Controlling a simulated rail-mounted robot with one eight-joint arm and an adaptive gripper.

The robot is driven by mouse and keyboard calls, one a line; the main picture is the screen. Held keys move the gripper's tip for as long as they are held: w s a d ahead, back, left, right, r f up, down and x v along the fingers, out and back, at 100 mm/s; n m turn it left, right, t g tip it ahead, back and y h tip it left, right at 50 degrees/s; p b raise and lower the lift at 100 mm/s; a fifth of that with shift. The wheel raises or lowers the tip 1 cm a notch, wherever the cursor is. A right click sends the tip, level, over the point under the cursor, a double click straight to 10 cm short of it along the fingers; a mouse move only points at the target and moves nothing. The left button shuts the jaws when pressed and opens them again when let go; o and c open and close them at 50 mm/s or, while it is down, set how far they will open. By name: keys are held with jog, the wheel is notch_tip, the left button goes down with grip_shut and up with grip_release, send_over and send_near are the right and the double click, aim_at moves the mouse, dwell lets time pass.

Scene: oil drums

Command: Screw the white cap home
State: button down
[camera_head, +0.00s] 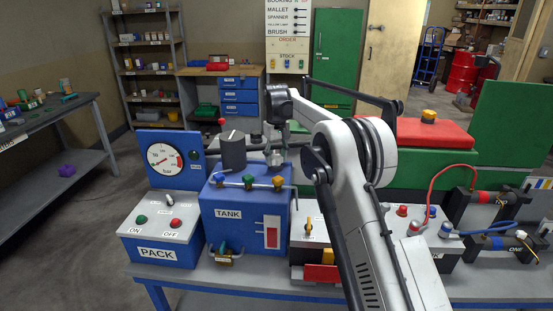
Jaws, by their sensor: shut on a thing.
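My gripper (276,148) points down over the right part of the blue tank's top, at the end of my white arm. It is shut on a small pale piece, which I take to be the white cap (275,158). The cap is at or just above the tank top; I cannot tell how it sits on any thread. The fingers and their shadow hide part of it. The blue tank (224,228), labelled TANK, stands on the bench.
A dark grey cylinder (233,152) stands on the tank's top left. The PACK box (155,238) and a pressure gauge (164,160) are left. A grey panel (310,252) and a red-lidded green box (430,133) are right.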

jog(key=shift+a+m, duration=0.1)
jog(key=shift+m, duration=2)
jog(key=c, duration=1)
grip_release()
jog(key=shift+o, duration=0.2)
